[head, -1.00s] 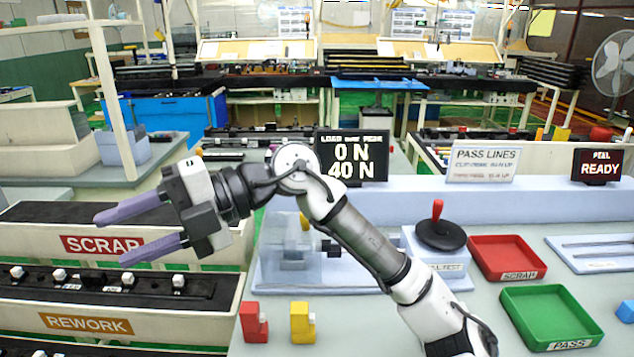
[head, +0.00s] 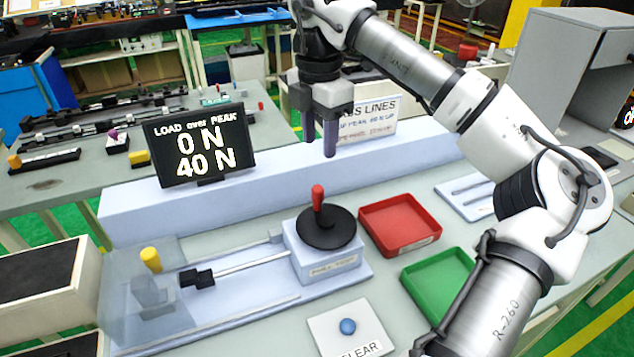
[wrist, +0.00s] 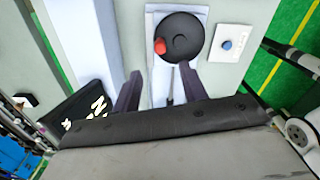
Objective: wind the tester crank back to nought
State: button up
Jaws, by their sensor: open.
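The tester crank is a black disc (head: 326,229) with an upright red knob (head: 317,197), on top of a light blue housing. The knob sits toward the disc's far left side. In the wrist view the disc (wrist: 184,42) and red knob (wrist: 159,46) lie beyond my fingertips. My gripper (head: 320,150) points down, open and empty, above and behind the crank, touching nothing; its purple fingers also show in the wrist view (wrist: 160,88). The load display (head: 199,144) reads 0 N over 40 N peak. A thin rod (head: 240,263) runs from the housing to a black clamp (head: 197,278).
A red tray (head: 399,224) and a green tray (head: 440,285) stand right of the crank. A blue CLEAR button (head: 348,326) is in front. A clear guard (head: 125,300) covers the fixture's left end. The pass lines sign (head: 368,120) stands close behind my fingers.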

aim_at(318, 187)
notch_tip(318, 187, down, 13)
jog(key=p, duration=0.3)
jog(key=shift+a, duration=0.1)
grip_shut()
